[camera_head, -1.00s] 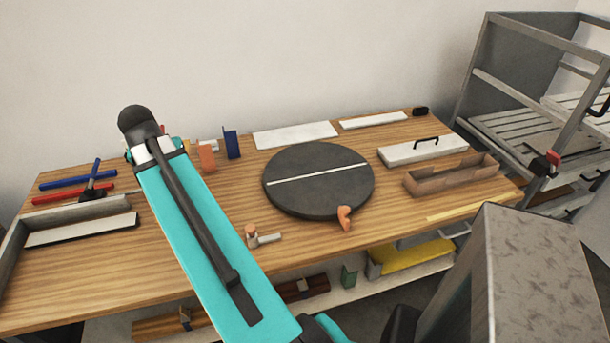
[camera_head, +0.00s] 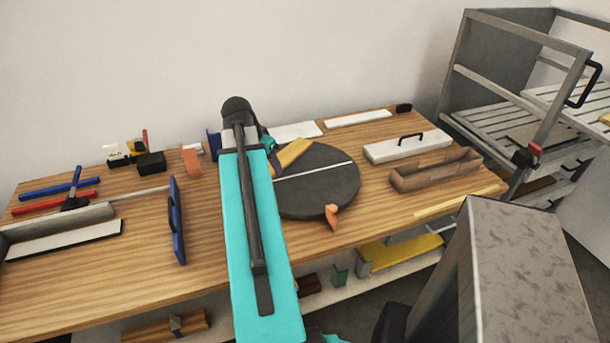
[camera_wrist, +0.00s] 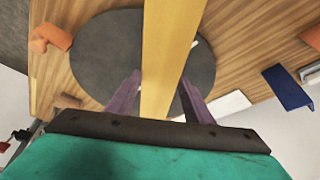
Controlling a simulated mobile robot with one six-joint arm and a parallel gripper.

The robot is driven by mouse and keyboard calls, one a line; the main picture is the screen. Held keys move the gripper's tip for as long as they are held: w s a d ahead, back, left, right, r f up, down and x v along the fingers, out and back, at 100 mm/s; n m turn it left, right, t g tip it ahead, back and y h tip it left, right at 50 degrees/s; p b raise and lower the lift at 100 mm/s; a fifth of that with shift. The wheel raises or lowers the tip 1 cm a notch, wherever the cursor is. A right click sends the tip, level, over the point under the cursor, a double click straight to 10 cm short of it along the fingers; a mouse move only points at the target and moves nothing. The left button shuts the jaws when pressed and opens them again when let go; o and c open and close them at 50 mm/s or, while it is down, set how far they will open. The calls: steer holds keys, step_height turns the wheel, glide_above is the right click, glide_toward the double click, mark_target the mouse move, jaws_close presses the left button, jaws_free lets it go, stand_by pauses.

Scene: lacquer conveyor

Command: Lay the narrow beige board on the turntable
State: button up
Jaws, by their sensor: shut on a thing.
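The narrow beige board (camera_wrist: 166,70) is in my gripper (camera_wrist: 160,88), between its two purple fingers in the wrist view. The head view shows one end of the board (camera_head: 293,152) past my arm, at the turntable's upper left edge. The dark round turntable (camera_head: 320,195) has a thin white stripe across it and an orange clamp piece at its front edge. In the wrist view the turntable (camera_wrist: 100,55) lies behind the board. I cannot tell whether the board touches it.
White panels (camera_head: 358,118) lie along the back. A metal rack (camera_head: 500,90) stands at the right.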

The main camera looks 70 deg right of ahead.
mark_target(297, 153)
steer(key=s+d+f+m, duration=0.1)
steer(key=s+d+m, duration=0.1)
steer(key=s, duration=0.5)
steer(key=s+d+f+m+g+y, duration=0.1)
steer(key=s+d+m, duration=0.1)
steer(key=s, duration=0.5)
steer(key=s+d+f+m+g, duration=0.1)
steer(key=s+d+m, duration=0.1)
steer(key=s, duration=0.5)
steer(key=shift+s+m, duration=0.25)
steer(key=shift+m, duration=0.15)
steer(key=shift+w, duration=0.1)
steer(key=w+d+p, duration=0.1)
steer(key=w, duration=0.4)
steer(key=w+d+f+p, duration=0.1)
steer(key=w+d+p, duration=0.1)
steer(key=w, duration=0.3)
steer(key=w+d+p, duration=0.1)
steer(key=w+d, duration=0.1)
steer(key=w, duration=0.3)
steer(key=shift+d+f, duration=0.1)
steer(key=shift+f, duration=0.2)
steer(key=shift+f+p, duration=1)
steer(key=shift+f, duration=0.75)
steer(key=shift+f, duration=0.15)
